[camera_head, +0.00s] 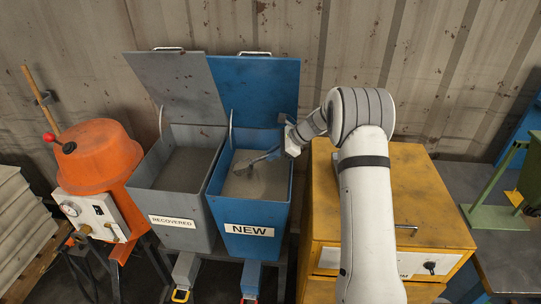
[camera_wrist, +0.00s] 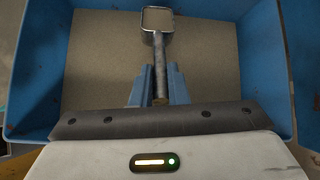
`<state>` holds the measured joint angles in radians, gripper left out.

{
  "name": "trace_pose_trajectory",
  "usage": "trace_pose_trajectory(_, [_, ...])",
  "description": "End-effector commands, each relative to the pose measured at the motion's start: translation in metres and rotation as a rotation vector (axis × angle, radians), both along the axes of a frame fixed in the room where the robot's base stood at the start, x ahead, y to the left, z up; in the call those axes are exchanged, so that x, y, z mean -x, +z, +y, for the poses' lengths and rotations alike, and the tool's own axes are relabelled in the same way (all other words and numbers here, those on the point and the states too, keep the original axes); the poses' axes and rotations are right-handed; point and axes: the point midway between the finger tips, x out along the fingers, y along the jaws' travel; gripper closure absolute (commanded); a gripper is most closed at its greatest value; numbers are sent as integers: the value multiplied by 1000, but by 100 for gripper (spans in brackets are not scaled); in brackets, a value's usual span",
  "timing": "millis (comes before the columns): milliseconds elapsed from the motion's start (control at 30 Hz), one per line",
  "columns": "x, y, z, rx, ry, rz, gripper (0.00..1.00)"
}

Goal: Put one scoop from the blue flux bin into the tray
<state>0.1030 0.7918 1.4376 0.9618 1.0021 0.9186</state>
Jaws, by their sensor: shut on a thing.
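The blue bin (camera_head: 282,205), labelled NEW, stands with its lid up and holds grey-brown granular flux (camera_head: 262,180). My gripper (camera_head: 274,152) reaches into its mouth from the right. It is shut on the handle of a metal scoop (camera_head: 243,168), whose squarish head is at or just above the flux; I cannot tell if it touches. In the wrist view the scoop (camera_wrist: 158,20) points away from my blue fingers (camera_wrist: 159,88), over the flux (camera_wrist: 100,60). Its inside matches the flux in colour, so how full it is cannot be told. I cannot make out a tray.
A grey bin (camera_head: 205,215), labelled RECOVERED, with its lid up, adjoins the blue bin on the left. An orange machine (camera_head: 97,155) stands further left. A yellow cabinet (camera_head: 430,215) stands right, under my arm. A green stand (camera_head: 500,200) is at far right.

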Motion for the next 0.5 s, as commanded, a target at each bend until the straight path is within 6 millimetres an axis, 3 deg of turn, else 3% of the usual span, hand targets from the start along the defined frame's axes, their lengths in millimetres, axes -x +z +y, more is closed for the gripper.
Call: trace_pose_trajectory(500, [3,47,-19,0,0,-1,100])
